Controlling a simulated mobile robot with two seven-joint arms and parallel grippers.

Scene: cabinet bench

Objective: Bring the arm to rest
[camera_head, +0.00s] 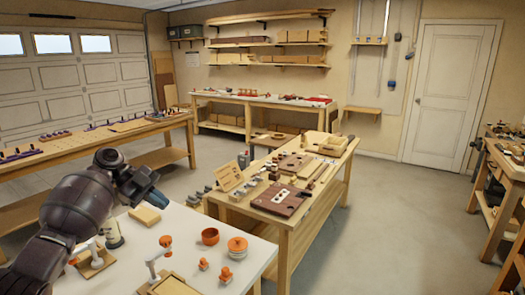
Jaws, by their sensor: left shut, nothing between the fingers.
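My left arm comes in from the left edge, dark and bulky, and bends over the back left of the white table (185,225). My left gripper (153,197) is at its end, above the table near a flat wooden block (145,215). It is shut and empty. It is small in the picture and its fingertips are hard to make out. My right gripper is not in view.
On the white table are an orange bowl (210,236), an orange lidded pot (237,247), small orange pieces (225,274) and a white stand with an orange top (159,257). A cluttered wooden bench (290,222) stands behind. Open floor (400,215) lies to the right.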

